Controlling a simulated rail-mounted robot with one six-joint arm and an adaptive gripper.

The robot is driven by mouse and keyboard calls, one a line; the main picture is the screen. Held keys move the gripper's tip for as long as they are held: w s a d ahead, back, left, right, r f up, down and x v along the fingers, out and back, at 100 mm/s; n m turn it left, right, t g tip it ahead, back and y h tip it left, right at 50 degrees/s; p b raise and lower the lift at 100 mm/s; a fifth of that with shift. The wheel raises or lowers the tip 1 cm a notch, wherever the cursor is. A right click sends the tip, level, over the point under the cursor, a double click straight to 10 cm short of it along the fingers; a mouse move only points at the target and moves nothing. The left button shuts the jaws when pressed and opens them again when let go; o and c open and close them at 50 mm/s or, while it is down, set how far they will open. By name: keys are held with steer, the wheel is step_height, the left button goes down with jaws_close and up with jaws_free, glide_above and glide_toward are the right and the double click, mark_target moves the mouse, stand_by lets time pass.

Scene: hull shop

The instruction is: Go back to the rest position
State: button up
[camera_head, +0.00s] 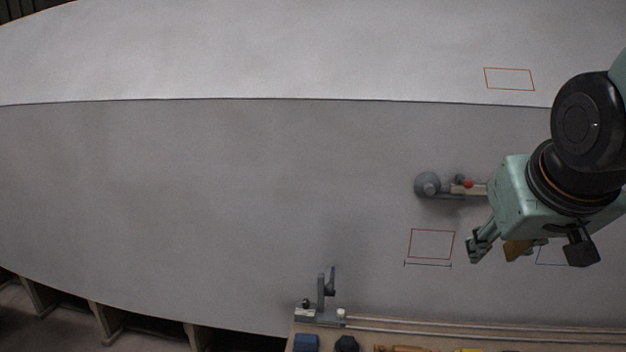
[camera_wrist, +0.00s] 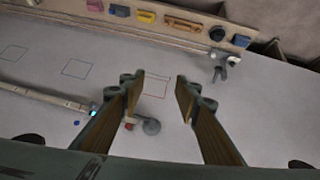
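My gripper (camera_head: 497,249) hangs over the grey hull panel (camera_head: 250,180) at the right of the head view, beside a red-outlined square (camera_head: 432,244). In the wrist view my gripper (camera_wrist: 160,80) has its two wood-coloured finger pads wide apart, with nothing held between them. Part of the red outline shows between the fingers in the wrist view (camera_wrist: 155,90). The rest position itself is not marked in either view.
A grey round-ended fixture (camera_head: 427,185) with a red knob lies on the panel near my wrist. A clamp (camera_head: 322,290) stands by a ledge (camera_head: 500,334) holding a blue block (camera_head: 306,343) and other coloured pieces. The panel's left side is clear.

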steer(key=s+a+g, duration=0.1)
steer(key=s+a, duration=0.2)
steer(key=s, duration=0.4)
steer(key=s+a+g+y, duration=0.1)
steer(key=s+a, duration=0.3)
steer(key=s, duration=0.4)
steer(key=s+a+f+n+g+y, duration=0.1)
steer(key=s+a, duration=0.3)
steer(key=s, duration=0.3)
steer(key=shift+s, duration=0.25)
steer(key=shift+f, duration=0.1)
steer(key=shift+c, duration=0.5)
